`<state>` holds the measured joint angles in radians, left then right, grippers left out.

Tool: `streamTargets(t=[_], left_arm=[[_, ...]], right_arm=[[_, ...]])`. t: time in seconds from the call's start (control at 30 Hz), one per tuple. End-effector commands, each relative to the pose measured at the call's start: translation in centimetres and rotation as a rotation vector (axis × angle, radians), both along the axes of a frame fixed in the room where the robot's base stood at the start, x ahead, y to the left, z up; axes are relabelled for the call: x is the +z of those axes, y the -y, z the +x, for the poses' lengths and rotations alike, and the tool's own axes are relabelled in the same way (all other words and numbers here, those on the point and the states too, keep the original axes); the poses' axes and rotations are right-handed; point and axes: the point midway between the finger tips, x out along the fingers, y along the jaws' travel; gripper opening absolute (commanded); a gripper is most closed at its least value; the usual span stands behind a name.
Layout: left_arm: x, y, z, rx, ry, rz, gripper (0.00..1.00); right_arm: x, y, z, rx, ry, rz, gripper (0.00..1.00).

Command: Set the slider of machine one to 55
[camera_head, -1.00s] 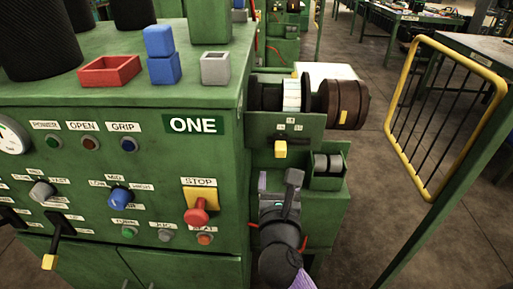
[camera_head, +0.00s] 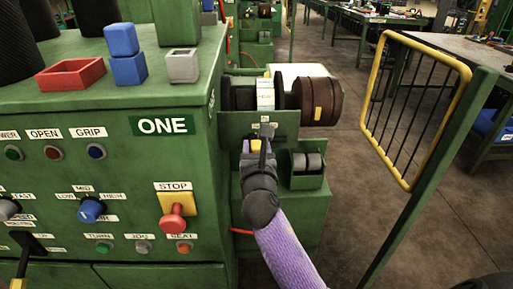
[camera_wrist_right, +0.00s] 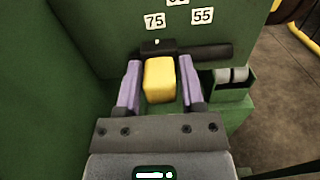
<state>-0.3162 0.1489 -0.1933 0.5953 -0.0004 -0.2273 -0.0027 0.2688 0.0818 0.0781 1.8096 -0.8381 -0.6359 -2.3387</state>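The yellow slider knob (camera_wrist_right: 159,80) of machine one (camera_head: 95,125) sits on a dark slot, its base just below the "75" label (camera_wrist_right: 154,21). The "55" label (camera_wrist_right: 202,15) is farther right; the label between them is cut off by the picture's top edge. In the right wrist view my right gripper (camera_wrist_right: 160,73) is open, with a purple finger on each side of the knob and a small gap on both sides. In the head view the right gripper (camera_head: 256,148) partly hides the knob. My left gripper is not in view.
A small holder with grey rollers (camera_head: 307,162) is right of my right gripper. Above are dark and white rollers (camera_head: 265,94). The red stop button (camera_head: 174,219) is on the front panel to the left. A yellow-framed guard (camera_head: 415,110) stands at the right.

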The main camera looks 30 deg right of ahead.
Motion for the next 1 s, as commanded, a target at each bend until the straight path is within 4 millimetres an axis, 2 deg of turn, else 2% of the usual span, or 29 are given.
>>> streamTargets(t=[0.03,0.2,0.23,0.53,0.8,1.0], left_arm=[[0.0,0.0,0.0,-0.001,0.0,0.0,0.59],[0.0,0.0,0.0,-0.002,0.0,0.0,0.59],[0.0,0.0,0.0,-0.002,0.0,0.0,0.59],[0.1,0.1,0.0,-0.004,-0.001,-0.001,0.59],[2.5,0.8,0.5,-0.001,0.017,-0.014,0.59],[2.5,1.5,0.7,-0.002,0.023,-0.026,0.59]], right_arm=[[0.0,0.0,0.0,0.0,0.0,0.0,0.38],[0.0,0.0,0.0,0.0,0.0,0.0,0.02],[0.0,0.0,0.0,0.0,0.0,0.0,0.0],[0.0,0.0,-0.1,0.0,0.0,0.0,0.0],[0.3,3.3,-2.1,-0.003,-0.003,-0.002,0.0],[-0.1,3.9,-2.4,-0.002,-0.002,0.001,0.0]])
